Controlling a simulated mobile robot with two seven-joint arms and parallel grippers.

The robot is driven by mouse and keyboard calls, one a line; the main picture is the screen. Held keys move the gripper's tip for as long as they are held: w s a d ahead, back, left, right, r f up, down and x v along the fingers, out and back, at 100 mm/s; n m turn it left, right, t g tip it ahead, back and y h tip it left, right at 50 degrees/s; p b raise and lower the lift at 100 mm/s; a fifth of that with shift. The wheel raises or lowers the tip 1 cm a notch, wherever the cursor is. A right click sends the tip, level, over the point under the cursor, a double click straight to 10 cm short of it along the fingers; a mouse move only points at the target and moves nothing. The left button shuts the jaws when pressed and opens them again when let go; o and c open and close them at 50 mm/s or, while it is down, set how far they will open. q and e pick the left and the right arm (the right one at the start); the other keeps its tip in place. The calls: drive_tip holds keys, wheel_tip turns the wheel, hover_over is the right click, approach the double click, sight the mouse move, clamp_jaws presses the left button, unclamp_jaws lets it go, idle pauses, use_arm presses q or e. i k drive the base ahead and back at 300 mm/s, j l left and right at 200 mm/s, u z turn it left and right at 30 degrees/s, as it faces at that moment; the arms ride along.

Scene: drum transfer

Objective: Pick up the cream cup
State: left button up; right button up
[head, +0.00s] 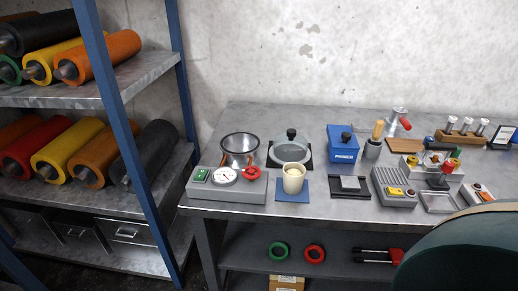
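The cream cup (294,179) stands upright on a small blue mat (292,197) near the front edge of the metal table, left of its middle. Something pale shows inside its rim. Neither of my grippers is in the head view, and nothing touches the cup from above.
A grey gauge box (228,195) is just left of the cup. A metal bowl (239,147) and a round lidded dish (291,150) stand behind it. A blue box (342,143) is behind right. A dark green rounded object (465,255) covers the lower right. Roller shelves (140,75) stand left.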

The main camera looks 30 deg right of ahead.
sight(294, 173)
drive_tip(key=z, duration=1.25)
